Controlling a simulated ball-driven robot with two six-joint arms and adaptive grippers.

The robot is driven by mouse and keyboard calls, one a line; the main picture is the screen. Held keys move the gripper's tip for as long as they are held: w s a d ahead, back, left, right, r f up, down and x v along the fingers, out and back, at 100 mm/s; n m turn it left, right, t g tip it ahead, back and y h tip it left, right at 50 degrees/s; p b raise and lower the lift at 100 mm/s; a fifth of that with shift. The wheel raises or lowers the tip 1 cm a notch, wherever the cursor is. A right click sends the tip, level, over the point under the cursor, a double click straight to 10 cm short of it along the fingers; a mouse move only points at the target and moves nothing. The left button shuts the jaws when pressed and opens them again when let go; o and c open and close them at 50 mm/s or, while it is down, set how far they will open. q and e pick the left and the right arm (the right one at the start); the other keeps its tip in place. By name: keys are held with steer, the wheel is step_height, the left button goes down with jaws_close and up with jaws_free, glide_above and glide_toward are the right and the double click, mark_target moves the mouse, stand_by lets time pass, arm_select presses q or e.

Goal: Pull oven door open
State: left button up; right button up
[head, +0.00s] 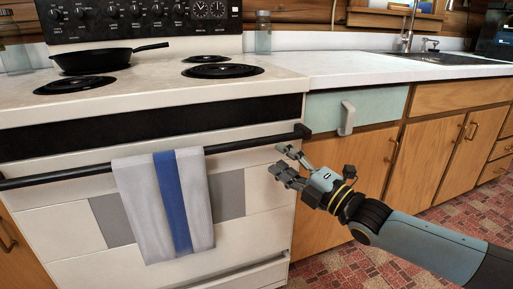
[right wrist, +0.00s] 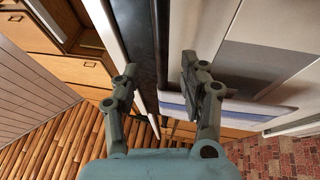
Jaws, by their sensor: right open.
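The white oven (head: 75,228) stands at the left in the head view, its door closed. Its black handle bar (head: 250,143) runs across the front, with a white and blue-striped towel (head: 140,205) hanging over it. My right gripper (head: 279,160) is open and empty, just below and in front of the bar near its right end. In the right wrist view, the open fingers (right wrist: 158,78) point toward the oven front, and the dark bar (right wrist: 161,35) shows between them. I cannot tell whether a finger touches it. My left gripper is not in view.
A black pan (head: 95,60) sits on the stove top. A pale green drawer with a grey handle (head: 347,118) and wooden cabinets (head: 430,155) stand right of the oven. A slightly projecting lower drawer (head: 262,275) is under the door. Red patterned floor (head: 350,268) is open at lower right.

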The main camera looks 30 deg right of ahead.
mark_target(260, 145)
steer(key=b+x, duration=0.2)
steer(key=x, duration=0.5)
steer(key=shift+w+f, duration=0.1)
steer(key=shift+w, duration=0.3)
steer(key=shift+w+a, duration=0.1)
steer(key=shift+w, duration=0.45)
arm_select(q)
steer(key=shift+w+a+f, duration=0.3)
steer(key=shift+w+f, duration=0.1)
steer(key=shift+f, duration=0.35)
arm_select(e)
steer(key=c, duration=0.9)
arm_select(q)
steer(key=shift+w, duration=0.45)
arm_select(e)
jaws_close()
